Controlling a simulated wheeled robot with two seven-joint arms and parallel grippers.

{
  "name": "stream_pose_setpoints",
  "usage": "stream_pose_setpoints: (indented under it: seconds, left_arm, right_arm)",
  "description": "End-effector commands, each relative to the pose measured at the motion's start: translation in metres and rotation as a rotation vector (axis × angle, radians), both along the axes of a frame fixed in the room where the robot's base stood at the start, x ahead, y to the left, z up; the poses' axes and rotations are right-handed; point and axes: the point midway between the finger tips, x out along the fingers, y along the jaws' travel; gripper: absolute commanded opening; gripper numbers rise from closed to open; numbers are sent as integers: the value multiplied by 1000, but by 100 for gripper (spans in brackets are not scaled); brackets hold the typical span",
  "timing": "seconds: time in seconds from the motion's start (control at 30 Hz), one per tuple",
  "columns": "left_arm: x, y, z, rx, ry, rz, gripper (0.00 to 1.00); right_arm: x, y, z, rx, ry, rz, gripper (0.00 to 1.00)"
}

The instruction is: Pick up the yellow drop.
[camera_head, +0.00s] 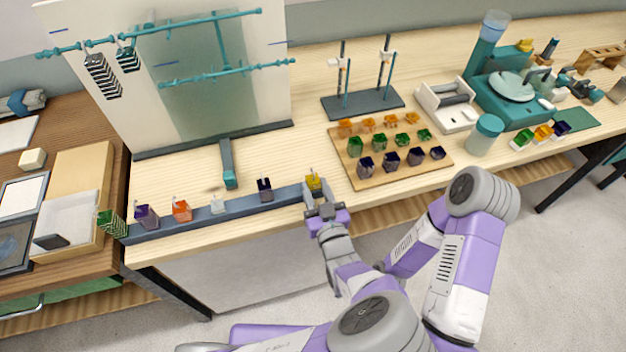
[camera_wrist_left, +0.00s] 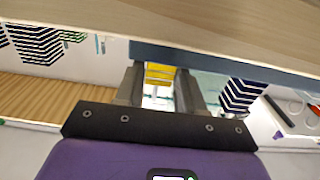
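The yellow drop (camera_head: 313,182), a small yellow striped pendant with a hook on top, is at the right end of a long blue-grey rail on the bench edge. My left gripper (camera_head: 318,199) is right at it, on its near side. In the left wrist view the yellow drop (camera_wrist_left: 160,73) shows between the two spread fingers (camera_wrist_left: 160,88), near their tips. It nearly fills the gap; I cannot tell whether either finger touches it.
Along the rail (camera_head: 238,207) stand a dark drop (camera_head: 264,189), a pale one (camera_head: 218,205), an orange one (camera_head: 181,210) and a purple one (camera_head: 147,216). A wooden board (camera_head: 400,167) with several coloured drops lies to the right.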

Motion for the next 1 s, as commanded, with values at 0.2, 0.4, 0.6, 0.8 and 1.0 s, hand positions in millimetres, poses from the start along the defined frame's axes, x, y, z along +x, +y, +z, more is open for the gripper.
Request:
stream_pose_setpoints:
  seconds: [0.2, 0.4, 0.6, 0.8, 1.0]
  left_arm:
    - [0, 0, 0, 0, 0, 0, 4]
    - [0, 0, 0, 0, -1, 0, 0]
    - [0, 0, 20, -3, -2, 0, 0]
    - [0, -1, 63, -6, -2, -1, 0]
    - [0, 0, 93, -3, -1, 0, 0]
  right_arm:
    - [0, 0, 0, 0, 0, 0, 43]
    - [0, 0, 0, 0, -1, 0, 43]
    - [0, 0, 10, 0, -1, 0, 43]
    - [0, 0, 30, 0, 0, 0, 43]
    - [0, 0, 42, 0, -1, 0, 43]
